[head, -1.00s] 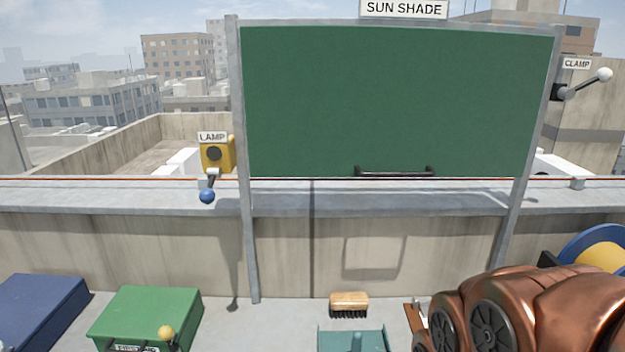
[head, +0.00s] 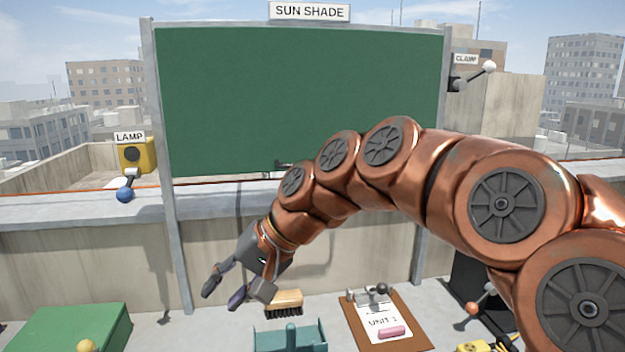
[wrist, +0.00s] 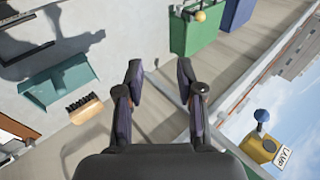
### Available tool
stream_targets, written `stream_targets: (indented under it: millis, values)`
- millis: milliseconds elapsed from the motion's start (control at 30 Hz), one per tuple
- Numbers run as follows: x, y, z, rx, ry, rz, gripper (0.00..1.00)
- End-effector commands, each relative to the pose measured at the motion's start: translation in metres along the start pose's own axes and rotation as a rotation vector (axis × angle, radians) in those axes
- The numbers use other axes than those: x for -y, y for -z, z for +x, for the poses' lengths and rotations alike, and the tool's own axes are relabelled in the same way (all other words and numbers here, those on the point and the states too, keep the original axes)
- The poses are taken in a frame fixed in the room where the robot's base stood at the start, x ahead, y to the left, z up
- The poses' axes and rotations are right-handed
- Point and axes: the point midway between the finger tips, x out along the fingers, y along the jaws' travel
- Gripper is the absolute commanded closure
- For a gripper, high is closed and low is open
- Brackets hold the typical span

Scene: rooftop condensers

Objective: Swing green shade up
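The green shade (head: 290,90) hangs flat in a grey metal frame under a SUN SHADE sign (head: 309,11) in the head view. Its black handle sits at the lower edge and is mostly hidden behind my arm. My gripper (head: 222,298) is below the shade and to the left of the handle, in front of the parapet wall. In the wrist view my gripper (wrist: 162,80) has its fingers apart with nothing between them. A CLAMP lever (head: 474,76) with a white ball is at the frame's right side, its arm pointing up to the right.
A yellow LAMP switch (head: 135,155) with a blue ball is left of the frame. Below are a brush (head: 285,303), a teal dustpan (head: 290,338), a clipboard (head: 388,322) and a green box (head: 75,325). Open air lies before the shade's left half.

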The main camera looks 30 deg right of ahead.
Motion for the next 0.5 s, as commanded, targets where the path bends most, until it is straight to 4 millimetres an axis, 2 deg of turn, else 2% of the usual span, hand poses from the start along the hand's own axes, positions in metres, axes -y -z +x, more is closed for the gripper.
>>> stream_targets:
  millis: [33,167,200,300,400,500]
  values:
    - [0.0,0.028,-0.009,-0.048,0.073,0.056,0.63]
    - [0.001,0.094,-0.057,-0.17,0.259,0.197,0.63]
    - [-0.004,0.114,-0.074,-0.208,0.316,0.24,0.63]
    - [-0.023,0.156,-0.12,-0.302,0.446,0.344,0.63]
    - [-0.049,0.188,-0.161,-0.382,0.554,0.432,0.63]
    - [-0.072,0.208,-0.194,-0.441,0.632,0.494,0.63]
